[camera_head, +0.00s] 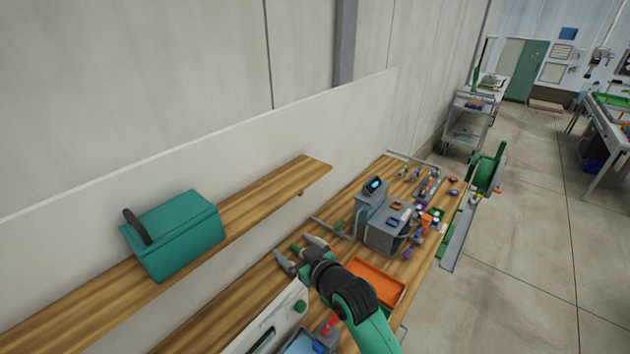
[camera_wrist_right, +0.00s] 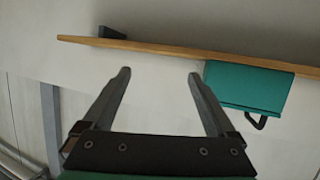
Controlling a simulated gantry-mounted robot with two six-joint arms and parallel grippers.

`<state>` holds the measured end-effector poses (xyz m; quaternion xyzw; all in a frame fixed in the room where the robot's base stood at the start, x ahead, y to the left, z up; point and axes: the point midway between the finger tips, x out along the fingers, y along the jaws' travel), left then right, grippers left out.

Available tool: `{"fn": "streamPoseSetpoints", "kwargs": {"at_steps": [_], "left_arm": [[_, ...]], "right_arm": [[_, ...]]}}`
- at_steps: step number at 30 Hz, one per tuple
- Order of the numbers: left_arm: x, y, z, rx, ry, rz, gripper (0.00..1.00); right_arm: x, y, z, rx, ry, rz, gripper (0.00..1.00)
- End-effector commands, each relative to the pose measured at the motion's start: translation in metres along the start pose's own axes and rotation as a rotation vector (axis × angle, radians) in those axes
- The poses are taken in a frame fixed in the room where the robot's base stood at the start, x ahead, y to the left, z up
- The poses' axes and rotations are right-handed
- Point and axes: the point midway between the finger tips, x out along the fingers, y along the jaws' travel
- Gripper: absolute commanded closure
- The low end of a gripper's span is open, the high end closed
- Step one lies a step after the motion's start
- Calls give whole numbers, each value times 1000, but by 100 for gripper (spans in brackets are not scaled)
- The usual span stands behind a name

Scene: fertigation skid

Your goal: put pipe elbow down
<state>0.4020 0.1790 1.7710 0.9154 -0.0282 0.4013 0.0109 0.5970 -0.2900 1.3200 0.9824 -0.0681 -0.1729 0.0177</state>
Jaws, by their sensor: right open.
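My right gripper (camera_head: 292,246) is over the workbench, close to the wall side, with its two fingers spread. The right wrist view shows the same open gripper (camera_wrist_right: 159,73) with nothing between the fingers. A small green piece (camera_head: 296,248) appears between the fingers in the head view; I cannot tell whether it is the pipe elbow or how far below the fingers it lies. No pipe elbow can be made out for certain. My left gripper is not in view.
A teal box (camera_head: 180,240) stands on the wooden shelf (camera_head: 285,184); it also shows in the wrist view (camera_wrist_right: 248,88). An orange tray (camera_head: 375,280) and a grey machine (camera_head: 384,235) are right of my gripper. Small parts crowd the bench's far end.

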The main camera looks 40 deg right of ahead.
Motion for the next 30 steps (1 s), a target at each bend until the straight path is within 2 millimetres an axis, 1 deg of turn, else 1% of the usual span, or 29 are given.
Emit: {"fn": "streamPoseSetpoints", "kwargs": {"at_steps": [1, 2, 3, 4, 5, 6, 8, 9, 10, 11, 12, 15, 16, 18, 19, 26, 29, 30], "left_arm": [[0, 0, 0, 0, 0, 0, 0], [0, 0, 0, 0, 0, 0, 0], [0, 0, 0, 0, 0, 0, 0], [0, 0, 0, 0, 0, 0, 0], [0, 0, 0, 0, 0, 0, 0], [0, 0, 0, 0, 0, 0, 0], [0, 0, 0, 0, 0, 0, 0], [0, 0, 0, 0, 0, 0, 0], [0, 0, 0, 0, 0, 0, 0], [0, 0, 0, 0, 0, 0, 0], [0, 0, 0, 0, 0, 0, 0], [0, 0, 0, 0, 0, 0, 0], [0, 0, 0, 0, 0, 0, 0], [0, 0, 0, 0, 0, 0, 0], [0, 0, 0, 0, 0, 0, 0], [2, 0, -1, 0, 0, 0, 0], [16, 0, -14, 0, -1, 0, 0], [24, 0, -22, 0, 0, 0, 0]], "right_arm": [[-18, -10, -59, 1, 129, -16, 8], [-31, -16, -91, 3, 204, -25, 8], [-52, -24, -134, 7, 306, -38, 8], [-71, -29, -164, 11, 383, -49, 8], [-92, -35, -193, 16, 462, -61, 8], [-123, -41, -229, 25, 566, -76, 8], [-173, -49, -274, 40, 717, -101, 8], [-207, -53, -298, 51, 811, -117, 8], [-231, -55, -313, 59, 876, -129, 8], [-254, -57, -325, 67, 935, -139, 8], [-282, -58, -337, 77, 1005, -151, 8], [-330, -59, -353, 97, 1125, -173, 8], [-339, -59, -355, 101, 1146, -177, 8], [-350, -59, -358, 105, 1173, -182, 8], [-352, -59, -358, 106, 1178, -183, 8], [-352, -58, -360, 105, 1175, -181, 8], [-358, -57, -378, 105, 1175, -181, 8], [-362, -56, -390, 105, 1174, -181, 8]]}}
